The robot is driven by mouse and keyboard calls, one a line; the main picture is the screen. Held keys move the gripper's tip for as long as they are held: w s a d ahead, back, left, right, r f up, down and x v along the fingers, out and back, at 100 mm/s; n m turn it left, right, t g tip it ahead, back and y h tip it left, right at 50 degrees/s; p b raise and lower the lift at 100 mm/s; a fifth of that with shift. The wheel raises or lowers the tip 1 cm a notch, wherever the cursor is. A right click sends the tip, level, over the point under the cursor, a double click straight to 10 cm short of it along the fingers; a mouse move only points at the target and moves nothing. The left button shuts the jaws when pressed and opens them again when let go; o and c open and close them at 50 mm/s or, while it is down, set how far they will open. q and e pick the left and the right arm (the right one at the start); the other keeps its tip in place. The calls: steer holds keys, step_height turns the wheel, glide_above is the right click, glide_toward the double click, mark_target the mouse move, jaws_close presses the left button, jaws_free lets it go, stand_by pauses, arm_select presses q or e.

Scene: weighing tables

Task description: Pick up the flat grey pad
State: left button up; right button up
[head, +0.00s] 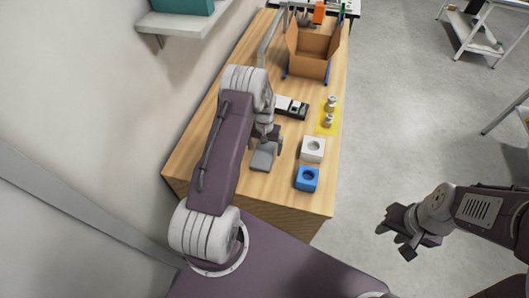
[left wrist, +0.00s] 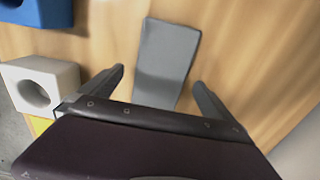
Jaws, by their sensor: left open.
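The flat grey pad (head: 262,157) lies on the wooden table near its front end, and it also shows in the left wrist view (left wrist: 167,55). My left gripper (head: 265,143) is over the pad's far end in the head view. In the left wrist view the open fingers (left wrist: 160,85) stand on either side of the pad, with nothing between them gripped. The pad's near part is hidden behind the gripper body there. My right gripper (head: 408,232) hangs over the floor, right of the table, away from the pad. Its jaw opening is not clear.
A white block with a round hole (head: 313,143) and a blue one (head: 307,186) stand right of the pad. Behind are a black-and-white device (head: 291,107), metal weights (head: 331,104) on a yellow mat (head: 322,126), and an open cardboard box (head: 308,66). A wall is at left.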

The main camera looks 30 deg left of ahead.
mark_target(264, 154)
arm_select(q)
steer(key=shift+w+a+f, duration=0.1)
steer(key=shift+a+f, duration=0.05)
steer(key=shift+f, duration=1.15)
steer(key=shift+r, duration=0.1)
steer(key=c, duration=1.3)
